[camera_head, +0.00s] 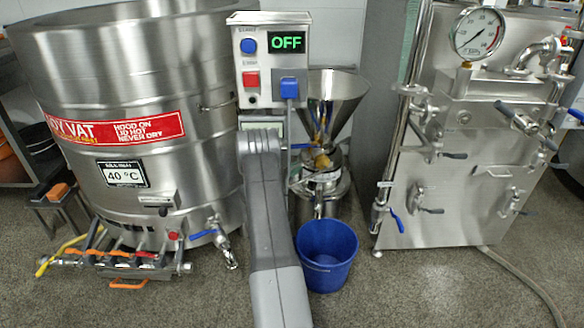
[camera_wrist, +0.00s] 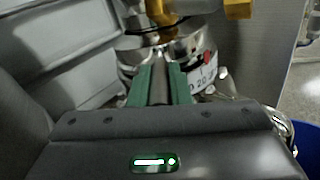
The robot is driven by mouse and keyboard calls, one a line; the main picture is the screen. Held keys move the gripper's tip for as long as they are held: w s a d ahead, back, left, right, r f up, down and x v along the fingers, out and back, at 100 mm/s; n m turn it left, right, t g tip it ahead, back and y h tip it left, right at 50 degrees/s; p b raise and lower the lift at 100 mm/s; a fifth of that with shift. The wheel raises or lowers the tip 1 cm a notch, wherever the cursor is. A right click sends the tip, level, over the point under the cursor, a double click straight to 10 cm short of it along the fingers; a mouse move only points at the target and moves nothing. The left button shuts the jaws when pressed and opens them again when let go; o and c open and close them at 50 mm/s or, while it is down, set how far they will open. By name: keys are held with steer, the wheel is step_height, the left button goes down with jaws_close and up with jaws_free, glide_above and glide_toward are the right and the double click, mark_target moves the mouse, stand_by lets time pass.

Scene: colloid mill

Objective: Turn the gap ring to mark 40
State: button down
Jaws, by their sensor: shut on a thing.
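The colloid mill stands behind my arm in the head view, with a steel hopper (camera_head: 330,97) on top and a shiny round body (camera_head: 322,187) below. In the wrist view the gap ring (camera_wrist: 132,57) is a polished steel band with a white scale plate (camera_wrist: 203,72) on its right; a 20 seems readable, the other marks are too small. My gripper (camera_wrist: 161,84) has green fingers shut on a grey bar (camera_wrist: 160,88) at the front of the ring. The fingers hide part of the ring. I cannot tell which mark the ring stands at.
A control box (camera_head: 271,60) reading OFF stands above the mill. A blue bucket (camera_head: 327,255) is on the floor in front. A large steel vat (camera_head: 130,90) is at left, a steel machine with a gauge (camera_head: 480,130) at right. Floor is open at front right.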

steer(key=c, duration=1.4)
jaws_free()
steer(key=shift+o, duration=0.2)
steer(key=p+v, duration=0.3)
steer(key=v, duration=1)
steer(key=shift+s+a+p, duration=0.2)
steer(key=shift+s+p, duration=0.1)
